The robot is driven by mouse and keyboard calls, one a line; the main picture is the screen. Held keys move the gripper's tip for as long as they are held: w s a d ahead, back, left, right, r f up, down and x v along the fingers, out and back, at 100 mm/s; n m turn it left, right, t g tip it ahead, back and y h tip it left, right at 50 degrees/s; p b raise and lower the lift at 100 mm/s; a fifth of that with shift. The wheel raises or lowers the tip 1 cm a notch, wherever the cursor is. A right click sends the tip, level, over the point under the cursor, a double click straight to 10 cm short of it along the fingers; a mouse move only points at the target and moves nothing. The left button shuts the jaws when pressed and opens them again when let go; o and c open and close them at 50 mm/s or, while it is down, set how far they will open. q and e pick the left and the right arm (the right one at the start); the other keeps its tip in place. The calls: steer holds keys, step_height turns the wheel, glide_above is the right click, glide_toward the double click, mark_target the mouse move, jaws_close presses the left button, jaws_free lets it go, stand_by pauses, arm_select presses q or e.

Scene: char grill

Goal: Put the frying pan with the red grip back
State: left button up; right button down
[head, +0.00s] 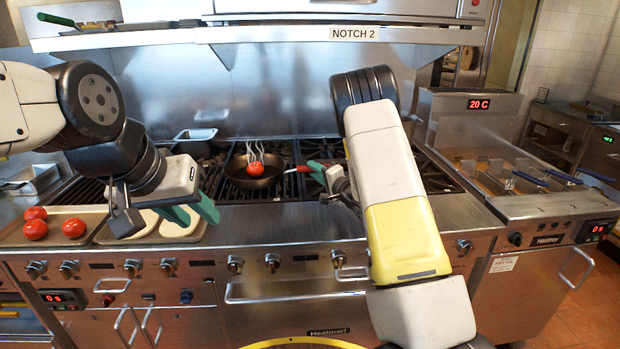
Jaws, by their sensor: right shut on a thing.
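The dark frying pan (240,181) sits on the stove's burner grate in the middle of the head view. A red tomato (254,168) is in it, with pale wavy wisps above. Its handle points right and ends in a red grip (299,169). My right gripper (314,171), with green fingers, is shut on the handle's grip end. My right forearm hides the stove just right of it. My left gripper (195,208) hangs over the stove's front left, its green fingers apart and empty, away from the pan.
Red tomatoes (36,230) lie on a board at the left, beside another tan board (182,230) under my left gripper. A metal container (195,134) stands behind. A fryer (490,170) stands at the right. A shelf (250,33) labelled NOTCH 2 crosses above.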

steer(key=shift+w, duration=0.55)
steer(key=shift+f, duration=1.65)
steer(key=c, duration=1.2)
jaws_free()
steer(key=shift+s+f, duration=0.1)
steer(key=shift+f, duration=0.05)
steer(key=shift+c, duration=0.2)
steer(key=shift+d, duration=0.1)
steer(key=v, duration=1.1)
steer(key=shift+s+d, duration=0.15)
steer(key=shift+s, duration=0.1)
steer(key=d+r+n+h, duration=0.1)
steer(key=d+r+h, duration=0.35)
steer(key=r, duration=0.45)
steer(key=s+r+n+g+h, duration=0.2)
steer(key=s+r+g+h, duration=0.1)
steer(key=s+r, duration=0.3)
steer(key=s+a+r+n+g, duration=0.1)
steer(key=s+a+n+g, duration=0.1)
steer(key=s, duration=0.7)
steer(key=s+a+r+n+g, duration=0.1)
steer(key=s+a+n+g, duration=0.1)
steer(key=s, duration=0.8)
steer(key=s+a+r+n+g+y, duration=0.1)
steer(key=s+a+n+g, duration=0.1)
steer(key=s, duration=0.7)
steer(key=shift+s+r+n, duration=0.3)
steer(key=shift+s+n, duration=0.1)
